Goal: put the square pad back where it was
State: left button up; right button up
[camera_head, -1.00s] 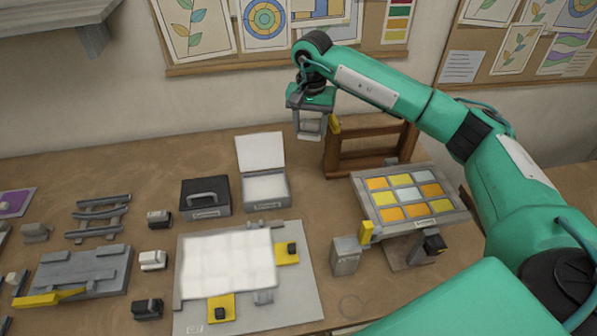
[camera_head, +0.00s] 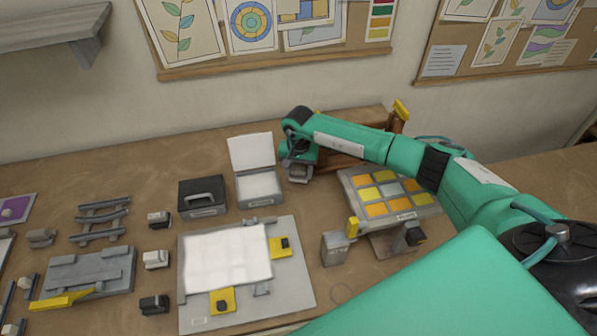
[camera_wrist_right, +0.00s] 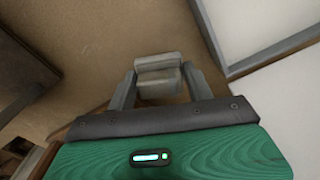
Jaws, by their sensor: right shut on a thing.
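My right gripper (camera_head: 299,172) is low over the table, just right of the open white box (camera_head: 261,203). In the right wrist view my right gripper (camera_wrist_right: 160,82) is shut on a small pale grey pad (camera_wrist_right: 158,66), which I take for the square pad. The pad sits between the two fingers with brown tabletop beyond it. Whether it touches the table cannot be told. The white box also shows at the right of the wrist view (camera_wrist_right: 250,20), beside the right finger and apart from the pad. My left gripper is not in view.
A dark case with a handle (camera_head: 203,197) stands left of the box. The coloured glass panel (camera_head: 375,209) stands right of my gripper, with a wooden rack (camera_head: 345,162) behind. Several small blocks lie left.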

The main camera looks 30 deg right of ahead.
jog(key=shift+f, duration=0.95)
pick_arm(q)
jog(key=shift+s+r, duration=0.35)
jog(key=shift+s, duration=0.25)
pick_arm(e)
jog(key=shift+f, duration=0.1)
jog(key=shift+f, duration=0.1)
jog(key=o, duration=0.9)
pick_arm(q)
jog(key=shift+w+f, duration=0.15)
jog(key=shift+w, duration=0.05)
pick_arm(e)
jog(key=shift+o, duration=0.2)
